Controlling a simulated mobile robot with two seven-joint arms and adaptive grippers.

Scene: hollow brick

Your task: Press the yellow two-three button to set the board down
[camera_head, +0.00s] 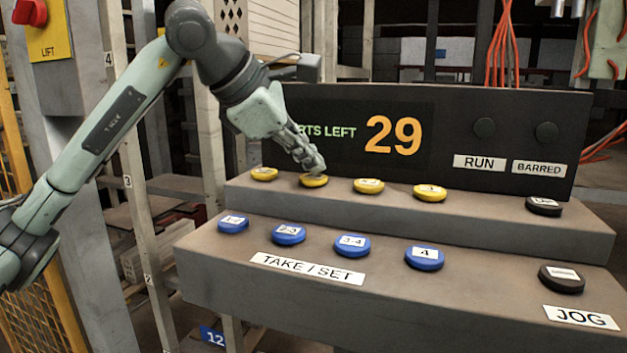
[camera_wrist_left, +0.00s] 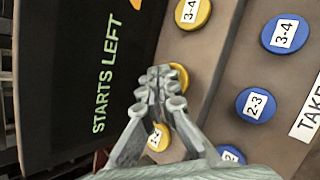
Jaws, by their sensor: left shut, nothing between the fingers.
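The yellow two-three button (camera_head: 313,181) is second from the left in the upper row of the console. It also shows in the left wrist view (camera_wrist_left: 182,76), partly covered by my fingers, its label hidden. My left gripper (camera_head: 316,166) is shut and empty, pointing down at this button. It also shows in the left wrist view (camera_wrist_left: 161,84). The fingertips overlap the button's top; I cannot tell whether it is pressed in. My right gripper is in neither view.
Yellow neighbours stand left (camera_head: 264,174) and right (camera_head: 369,186). Blue buttons (camera_head: 289,234) line the lower step above a TAKE / SET label (camera_head: 307,269). Black buttons (camera_head: 543,206) sit at the right.

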